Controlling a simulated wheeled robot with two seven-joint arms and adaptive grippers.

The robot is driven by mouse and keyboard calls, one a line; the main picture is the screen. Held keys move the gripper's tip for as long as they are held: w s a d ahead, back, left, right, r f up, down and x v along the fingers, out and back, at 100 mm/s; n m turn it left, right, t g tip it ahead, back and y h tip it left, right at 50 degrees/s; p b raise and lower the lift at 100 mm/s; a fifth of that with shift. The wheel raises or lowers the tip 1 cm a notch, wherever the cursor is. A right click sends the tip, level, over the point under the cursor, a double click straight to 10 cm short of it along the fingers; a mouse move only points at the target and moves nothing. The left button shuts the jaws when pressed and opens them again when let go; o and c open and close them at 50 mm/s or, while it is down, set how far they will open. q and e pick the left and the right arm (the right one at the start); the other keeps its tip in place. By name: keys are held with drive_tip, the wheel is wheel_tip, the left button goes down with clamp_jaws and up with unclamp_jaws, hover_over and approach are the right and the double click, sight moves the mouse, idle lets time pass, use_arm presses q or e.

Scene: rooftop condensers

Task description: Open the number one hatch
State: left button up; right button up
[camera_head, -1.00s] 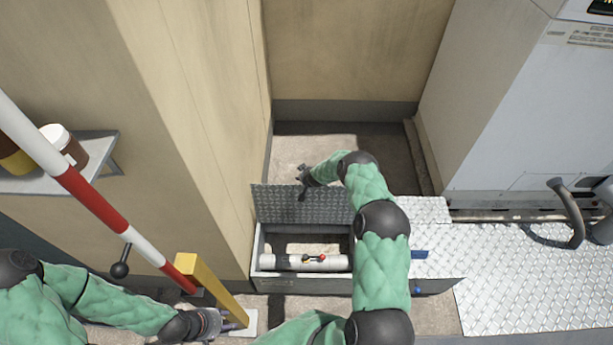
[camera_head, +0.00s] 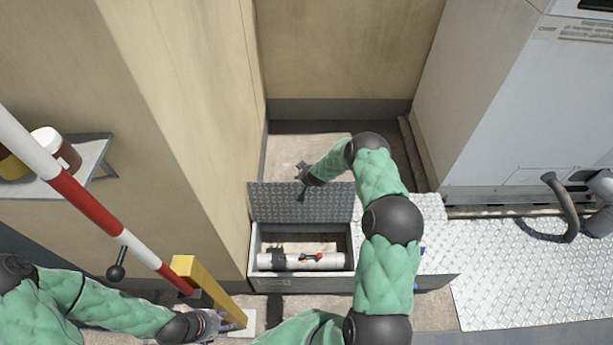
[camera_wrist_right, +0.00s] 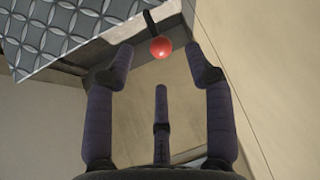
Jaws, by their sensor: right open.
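The hatch lid (camera_head: 300,203), a grey tread plate, stands raised at the back of an open box (camera_head: 262,284). Its number is not readable. My right gripper (camera_head: 303,190) is behind the lid's upper edge. In the right wrist view its fingers (camera_wrist_right: 160,75) are spread and empty, with a red ball knob (camera_wrist_right: 161,47) on a dark stem just beyond them, by the tread plate's edge. My left gripper (camera_head: 228,322) is low beside the yellow post; its fingers are too small to judge.
A closed tread-plate cover (camera_head: 435,232) adjoins the box on the right. A red-and-white pole (camera_head: 92,208) and yellow post (camera_head: 207,289) stand left. A shelf (camera_head: 88,165) holds jars. A tan wall and white condenser cabinet (camera_head: 545,130) flank the niche.

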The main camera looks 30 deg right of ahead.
drive_tip(key=shift+v, duration=2.35)
drive_tip(key=s+a+f+g+y, duration=0.25)
drive_tip(key=s+a, duration=0.45)
drive_tip(key=a, duration=0.5)
drive_tip(key=s+a+g+y, duration=0.1)
drive_tip(key=s+a+g, duration=0.1)
drive_tip(key=s+a, duration=0.7)
drive_tip(key=s+a+r+n+g+y, duration=0.1)
drive_tip(key=s+a+g+y, duration=0.1)
drive_tip(key=s+a, duration=0.7)
drive_tip(key=s, duration=0.7)
drive_tip(key=shift+s+r, duration=0.2)
drive_tip(key=shift+s, duration=0.1)
drive_tip(key=shift+g, duration=0.25)
